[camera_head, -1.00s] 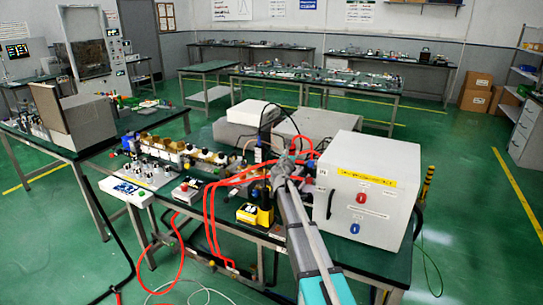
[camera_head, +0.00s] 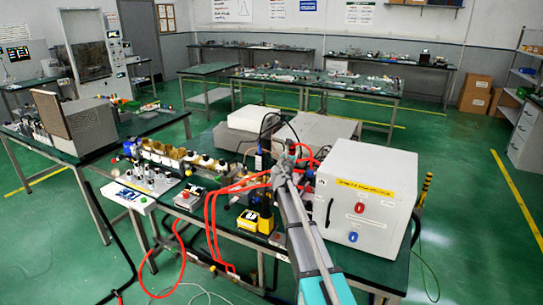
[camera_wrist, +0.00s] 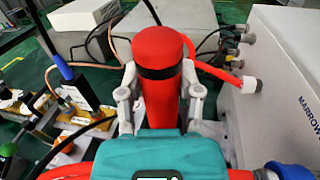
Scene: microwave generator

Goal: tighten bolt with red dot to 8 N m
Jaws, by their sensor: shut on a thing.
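My gripper (camera_wrist: 160,92) is shut on a thick red cylinder with a black band (camera_wrist: 160,48) in the wrist view, one grey finger on each side. The cylinder rises from between the fingers; its lower end is hidden by the teal gripper body. In the head view my gripper (camera_head: 284,162) is small, above the front bench beside the white box. What it holds cannot be made out there. The bolt with the red dot cannot be made out in either view.
The white box (camera_head: 365,210) stands close on the right of my gripper and also shows in the wrist view (camera_wrist: 285,90). Red cables (camera_head: 213,215) loop over the bench edge. A yellow-and-black device (camera_head: 254,220) sits left of my arm. Open floor lies beyond the bench.

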